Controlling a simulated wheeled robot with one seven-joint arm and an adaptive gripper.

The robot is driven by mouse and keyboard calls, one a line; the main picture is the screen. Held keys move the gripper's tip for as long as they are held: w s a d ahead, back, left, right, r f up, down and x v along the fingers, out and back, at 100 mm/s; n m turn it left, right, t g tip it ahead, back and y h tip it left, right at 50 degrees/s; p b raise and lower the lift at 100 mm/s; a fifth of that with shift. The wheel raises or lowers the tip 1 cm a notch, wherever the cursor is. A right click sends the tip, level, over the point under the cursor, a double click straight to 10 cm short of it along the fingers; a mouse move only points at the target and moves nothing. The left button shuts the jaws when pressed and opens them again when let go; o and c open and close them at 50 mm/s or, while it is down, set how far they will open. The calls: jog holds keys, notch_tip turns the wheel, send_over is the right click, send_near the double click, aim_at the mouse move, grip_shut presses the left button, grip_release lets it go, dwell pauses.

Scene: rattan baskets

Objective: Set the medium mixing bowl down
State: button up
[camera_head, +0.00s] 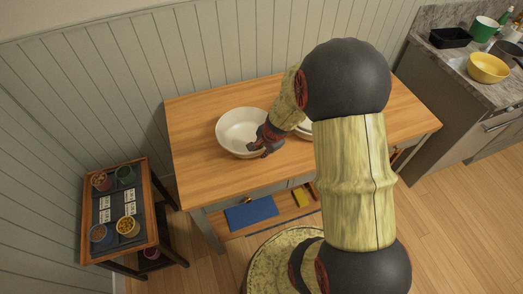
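A wide white bowl (232,126), which looks like the mixing bowl, is upright at the left part of the wooden table (190,168). I cannot tell whether its base touches the tabletop. My gripper (258,147) comes down from the right and overlaps the bowl's right front rim. The fingertips are small and dark here, so I cannot tell whether they are closed on the rim or only beside it. Another white dish (304,128) stands on the table to the right, mostly hidden behind my arm.
A low stand (148,172) with small bowls and labels is at left. A blue item (251,212) and a yellow item (300,197) lie on the table's lower shelf. A counter at right holds a yellow bowl (488,68) and a black tray (450,37). The table's left end is clear.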

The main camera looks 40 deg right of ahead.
jog(key=shift+o, duration=0.4)
jog(key=p+v, duration=0.4)
jog(key=v, duration=0.8)
jog(key=s+a+r+n, duration=0.2)
jog(key=a+r+n, duration=0.7)
jog(key=r, duration=0.5)
jog(key=s+a+r+n+t, duration=0.1)
jog(key=s+a+r+n, duration=0.6)
jog(key=s+r, duration=0.3)
jog(key=shift+s+a+r+n+t, duration=0.2)
jog(key=shift+s+a+n+t, duration=0.15)
jog(key=shift+s+n, duration=0.45)
